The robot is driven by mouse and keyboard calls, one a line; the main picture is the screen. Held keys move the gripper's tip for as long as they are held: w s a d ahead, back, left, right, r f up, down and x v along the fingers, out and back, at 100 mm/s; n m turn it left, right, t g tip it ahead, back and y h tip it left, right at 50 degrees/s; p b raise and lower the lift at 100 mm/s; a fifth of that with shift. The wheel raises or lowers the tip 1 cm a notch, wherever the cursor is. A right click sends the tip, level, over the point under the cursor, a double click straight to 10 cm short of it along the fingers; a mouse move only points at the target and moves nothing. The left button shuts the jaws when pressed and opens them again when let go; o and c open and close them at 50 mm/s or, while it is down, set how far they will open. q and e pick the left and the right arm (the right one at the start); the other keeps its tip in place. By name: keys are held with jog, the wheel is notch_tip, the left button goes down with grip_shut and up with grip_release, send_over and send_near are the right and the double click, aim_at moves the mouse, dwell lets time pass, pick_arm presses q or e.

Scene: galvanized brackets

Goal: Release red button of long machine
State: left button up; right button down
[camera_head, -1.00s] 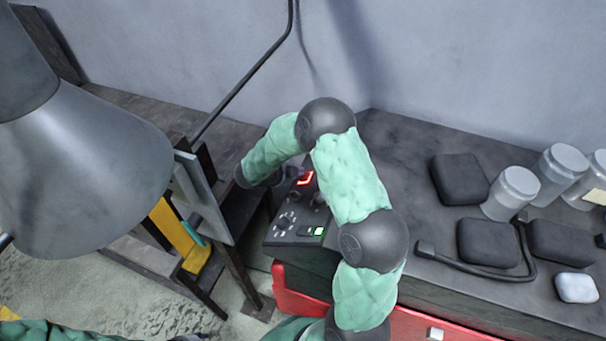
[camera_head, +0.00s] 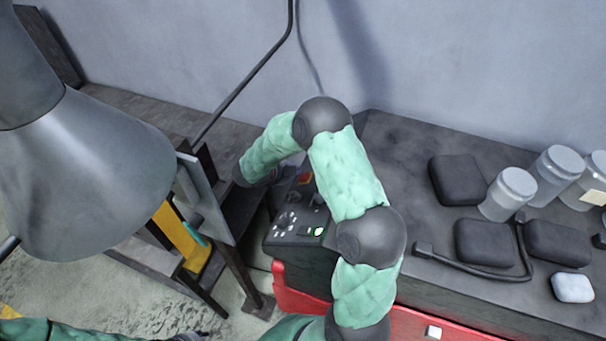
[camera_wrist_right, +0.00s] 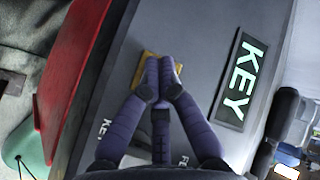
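The long machine's dark control panel (camera_head: 284,236) sits at the left end of the dark bench. A small red-orange patch (camera_head: 306,179), apparently the red button's area, shows on it, unlit and partly covered by my right arm. My right gripper (camera_head: 293,172) reaches down to it, mostly hidden behind the wrist. In the right wrist view, my right gripper (camera_wrist_right: 158,76) has its dark purple fingers together over a yellow plate (camera_wrist_right: 145,66); the button itself is hidden beneath the fingertips. Of my left gripper, only an unclear dark piece may show at the bottom edge.
A green lit KEY display (camera_head: 318,231) is on the panel; it also shows in the wrist view (camera_wrist_right: 239,80). Dark blocks (camera_head: 458,180), jars (camera_head: 508,194) and a cable lie to the right. A large grey metal cone (camera_head: 85,175) stands left.

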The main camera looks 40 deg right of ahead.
jog(key=w+a+r+p, duration=0.1)
jog(key=w+r+p, duration=0.2)
jog(key=r+p, duration=0.1)
jog(key=shift+w+a+r+p, duration=0.15)
jog(key=shift+a+r+p, duration=0.2)
jog(key=shift+r+p, duration=0.1)
jog(key=shift+f, duration=0.1)
dwell(0.9)
